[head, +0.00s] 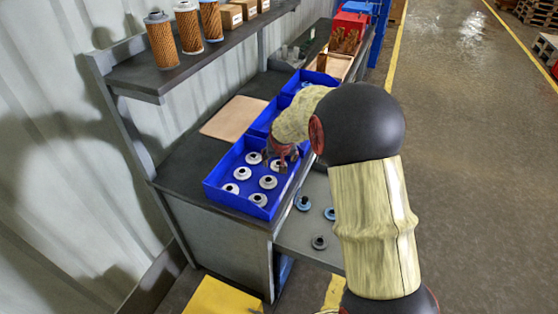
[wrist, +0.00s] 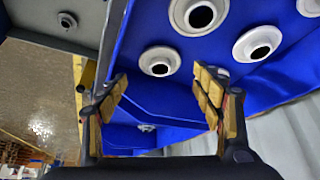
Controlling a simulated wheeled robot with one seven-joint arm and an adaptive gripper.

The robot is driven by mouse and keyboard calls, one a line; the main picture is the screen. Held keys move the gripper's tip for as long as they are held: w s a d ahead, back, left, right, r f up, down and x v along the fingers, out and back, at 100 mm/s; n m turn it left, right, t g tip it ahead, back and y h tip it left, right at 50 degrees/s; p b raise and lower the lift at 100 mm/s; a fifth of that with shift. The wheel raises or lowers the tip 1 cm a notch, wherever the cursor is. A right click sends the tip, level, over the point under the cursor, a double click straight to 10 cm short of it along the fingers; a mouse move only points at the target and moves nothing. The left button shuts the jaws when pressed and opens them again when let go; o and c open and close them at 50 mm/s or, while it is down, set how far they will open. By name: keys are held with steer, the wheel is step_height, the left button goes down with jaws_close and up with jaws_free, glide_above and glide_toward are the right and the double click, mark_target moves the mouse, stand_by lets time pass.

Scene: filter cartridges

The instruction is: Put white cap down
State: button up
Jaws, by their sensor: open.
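Several white caps, each a disc with a dark centre, lie in the nearest blue bin (head: 236,205) on the workbench. One white cap (head: 268,182) is near the bin's middle, and another (head: 277,166) is partly hidden by my gripper. My gripper (head: 281,158) is over the bin's right side. In the wrist view my gripper (wrist: 162,88) is open, with nothing between its fingers. A white cap (wrist: 159,61) lies just beyond the fingertips, apart from them, on the blue bin floor (wrist: 120,55). Other white caps lie farther up and to the right.
More blue bins (head: 262,122) stand behind the first. A brown board (head: 234,117) lies on the bench to their left. Blue and grey caps (head: 320,242) lie on a lower grey shelf. Orange filter cartridges (head: 162,42) stand on the upper shelf.

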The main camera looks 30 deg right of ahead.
steer(key=s+a+r+n+p, duration=0.1)
steer(key=s+a+r, duration=0.3)
steer(key=s+r, duration=0.3)
steer(key=s+a+r+p, duration=0.1)
steer(key=s+a+r, duration=0.25)
steer(key=r, duration=0.55)
steer(key=s+a+r+n, duration=0.1)
steer(key=s+a+r, duration=0.1)
steer(key=s, duration=0.6)
steer(key=s+a+r+n+y, duration=0.1)
steer(key=s+a+r, duration=0.1)
steer(key=s+a, duration=0.3)
steer(key=s+a+r+n+y, duration=0.1)
steer(key=s+a, duration=0.3)
steer(key=s, duration=0.9)
steer(key=shift+a+r+n, duration=0.2)
steer(key=shift+r+n, duration=0.1)
steer(key=shift+r, duration=0.2)
